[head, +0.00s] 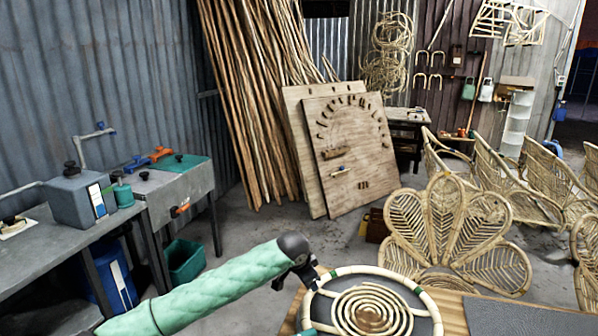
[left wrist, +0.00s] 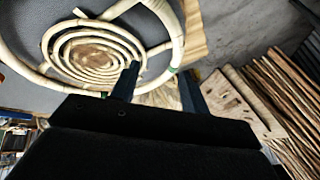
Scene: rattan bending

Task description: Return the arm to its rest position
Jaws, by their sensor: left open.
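A round rattan piece with a pale outer ring (head: 428,300) and a coiled spiral centre (head: 368,310) lies on the wooden table at the bottom of the head view. Its ring (left wrist: 178,38) and spiral (left wrist: 88,50) also show in the left wrist view. My left arm comes in from the left in a green sleeve. My left gripper (head: 306,280) is at the ring's upper left edge. In the left wrist view its two dark fingers (left wrist: 160,82) are apart, with part of the ring showing between them. I cannot tell whether they touch it. My right gripper is not in view.
A dark mat (head: 525,316) lies on the table at right. A grey workbench (head: 60,250) with tools stands at left, above a green bin (head: 186,260). A petal-shaped rattan chair back (head: 450,235) stands beyond the table. Wooden boards (head: 350,160) and poles (head: 250,100) lean behind.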

